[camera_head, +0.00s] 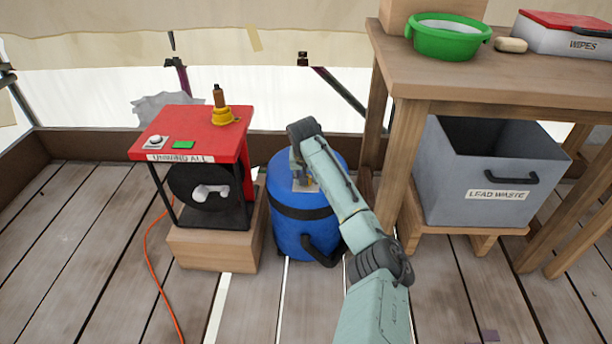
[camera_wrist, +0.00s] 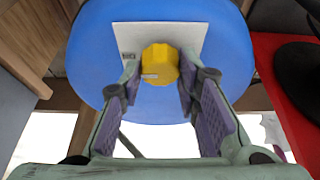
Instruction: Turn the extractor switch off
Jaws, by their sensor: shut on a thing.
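The extractor is a blue drum with a black band (camera_head: 291,234), standing on the plank floor. Its round blue top (camera_wrist: 225,35) fills much of the wrist view. A pale square plate (camera_wrist: 128,38) lies on the top, with small dark lettering near its left side. The yellow switch knob (camera_wrist: 160,64) sits on this plate, with a pale mark pointing left in the wrist view. My gripper (camera_wrist: 160,75) is shut on the knob, one finger on each side. In the head view my wrist and arm hide the knob and most of my gripper.
A red-topped stand (camera_head: 215,137) with a black reel is close left of the extractor. An orange cable (camera_head: 155,270) runs along the floor. At right, a wooden table (camera_head: 480,75) carries a green basin (camera_head: 447,45), with a grey lead waste bin (camera_head: 460,165) below.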

